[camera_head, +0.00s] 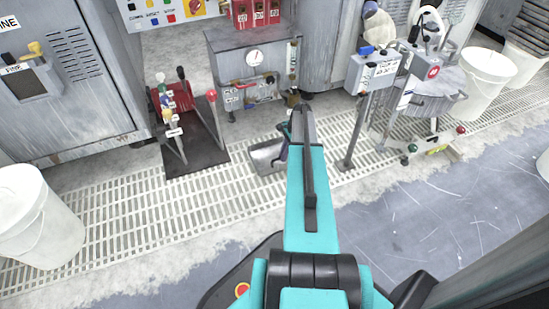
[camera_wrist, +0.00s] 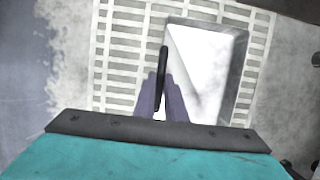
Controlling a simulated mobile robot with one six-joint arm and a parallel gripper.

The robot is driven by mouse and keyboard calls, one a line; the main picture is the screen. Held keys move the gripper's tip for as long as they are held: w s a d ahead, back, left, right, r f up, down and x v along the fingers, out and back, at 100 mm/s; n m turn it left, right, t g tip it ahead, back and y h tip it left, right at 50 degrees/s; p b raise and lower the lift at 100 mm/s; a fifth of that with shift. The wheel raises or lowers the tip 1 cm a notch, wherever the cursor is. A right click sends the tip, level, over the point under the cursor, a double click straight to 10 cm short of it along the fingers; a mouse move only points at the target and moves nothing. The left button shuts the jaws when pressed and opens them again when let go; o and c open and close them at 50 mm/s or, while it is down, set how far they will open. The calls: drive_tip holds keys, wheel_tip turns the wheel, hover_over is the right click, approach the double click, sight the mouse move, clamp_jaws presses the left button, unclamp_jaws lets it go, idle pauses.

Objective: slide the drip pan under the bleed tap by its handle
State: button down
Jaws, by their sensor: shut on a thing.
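The drip pan (camera_head: 263,158) is a shallow grey metal tray on the floor grating, in front of the grey cabinet with the gauge. Part of it is hidden behind my arm in the head view. In the wrist view the pan (camera_wrist: 208,65) lies right of my gripper, and its black bar handle (camera_wrist: 162,70) stands at its left side. My gripper (camera_wrist: 162,92) has its purple fingers shut on the handle. Small fittings (camera_head: 293,97) show low on the cabinet's right side, above and behind the pan; I cannot tell for sure which is the bleed tap.
A dark plate with several coloured levers (camera_head: 181,118) stands left of the pan. A grey post with a control box (camera_head: 374,72) stands to the right. The grey cabinet (camera_head: 250,50) is behind. White buckets (camera_head: 35,215) stand farther out. Grating in front is clear.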

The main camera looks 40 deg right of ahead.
drive_tip(key=shift+w+d+p, duration=0.2)
drive_tip(key=shift+w+p, duration=0.15)
drive_tip(key=shift+w, duration=0.3)
drive_tip(key=shift+w+d+p, duration=0.2)
drive_tip(key=shift+w+p, duration=0.1)
drive_tip(key=shift+w, duration=0.4)
drive_tip(key=shift+w+d+p, duration=0.2)
drive_tip(key=shift+w+p, duration=0.15)
drive_tip(key=shift+w, duration=0.4)
drive_tip(key=shift+w+d+p, duration=0.25)
drive_tip(key=shift+w+p, duration=0.15)
drive_tip(key=shift+w, duration=0.35)
drive_tip(key=shift+w+d+p, duration=0.3)
drive_tip(key=shift+w+p, duration=0.1)
drive_tip(key=shift+w, duration=0.4)
drive_tip(key=shift+w+d+p, duration=0.25)
drive_tip(key=shift+w+p, duration=0.15)
drive_tip(key=shift+w, duration=0.45)
drive_tip(key=shift+w+d, duration=0.25)
drive_tip(key=shift+w, duration=0.5)
drive_tip(key=shift+w+d, duration=0.25)
drive_tip(key=shift+w, duration=0.5)
drive_tip(key=shift+w+d, duration=0.25)
drive_tip(key=shift+w, duration=0.5)
drive_tip(key=c, duration=1.7)
unclamp_jaws()
drive_tip(key=shift+c, duration=0.2)
